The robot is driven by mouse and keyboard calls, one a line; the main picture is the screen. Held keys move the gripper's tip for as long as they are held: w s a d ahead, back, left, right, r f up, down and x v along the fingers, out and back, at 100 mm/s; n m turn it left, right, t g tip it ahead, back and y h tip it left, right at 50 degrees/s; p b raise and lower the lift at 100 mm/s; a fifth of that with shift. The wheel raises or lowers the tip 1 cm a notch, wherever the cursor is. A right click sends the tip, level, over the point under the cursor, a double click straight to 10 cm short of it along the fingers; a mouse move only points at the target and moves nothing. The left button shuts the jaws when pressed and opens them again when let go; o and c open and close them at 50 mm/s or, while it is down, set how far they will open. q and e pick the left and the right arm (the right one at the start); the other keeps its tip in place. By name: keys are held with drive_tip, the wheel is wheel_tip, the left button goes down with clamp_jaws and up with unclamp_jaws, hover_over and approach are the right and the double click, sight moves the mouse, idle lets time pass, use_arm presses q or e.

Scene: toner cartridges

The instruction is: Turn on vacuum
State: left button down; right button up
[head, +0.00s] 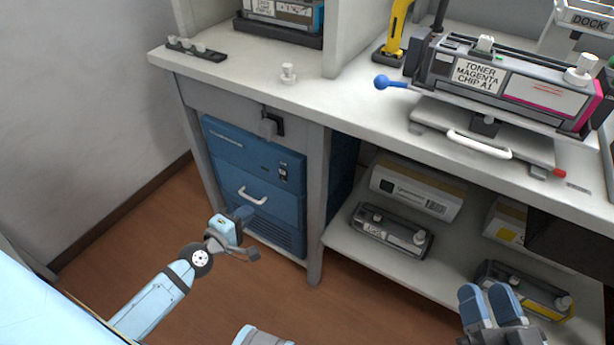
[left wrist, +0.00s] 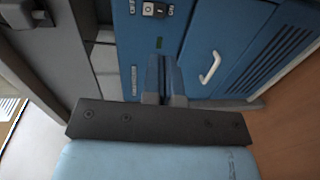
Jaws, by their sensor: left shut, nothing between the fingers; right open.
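The blue vacuum unit (head: 235,178) stands under the left part of the bench, with a white drawer-type handle (head: 253,196) on its front. Its rocker switch (head: 284,172) sits high on the right of its front; the switch (left wrist: 155,9) also shows at the top edge of the left wrist view, with a small dark green window (left wrist: 159,43) beside it. My left gripper (head: 243,214) is shut and empty, in front of the unit and lower than the switch. Its shut fingers (left wrist: 161,70) point toward the switch panel, apart from the switch. My right gripper (head: 489,297) is open and empty, at the lower right.
The bench top (head: 350,108) holds a magenta toner cartridge (head: 480,77) in a dock and a small white knob (head: 288,73). A grey latch (head: 269,126) juts from the bench front. A lower shelf (head: 395,255) at right holds cartridges and boxes. The floor left of the unit is clear.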

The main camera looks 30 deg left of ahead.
sight(282, 180)
use_arm(q)
drive_tip(key=shift+a+f+n, duration=0.25)
drive_tip(key=shift+n, duration=0.05)
use_arm(e)
drive_tip(key=shift+s+d, duration=0.1)
drive_tip(key=shift+d, duration=0.05)
use_arm(q)
drive_tip(key=shift+w, duration=0.1)
drive_tip(key=w, duration=0.4)
drive_tip(key=w+f+b, duration=0.1)
drive_tip(key=w, duration=0.3)
drive_tip(key=w+d, duration=0.1)
drive_tip(key=w, duration=0.4)
drive_tip(key=shift+d+f+b, duration=0.1)
drive_tip(key=shift+f+b, duration=0.2)
drive_tip(key=shift+w, duration=0.4)
use_arm(e)
wheel_tip(282, 180, down, 3)
drive_tip(key=shift+r+g, duration=0.2)
drive_tip(key=shift+g, duration=0.4)
use_arm(q)
drive_tip(key=shift+w, duration=0.2)
use_arm(e)
drive_tip(key=shift+r, duration=0.1)
use_arm(q)
drive_tip(key=shift+s+f, duration=0.1)
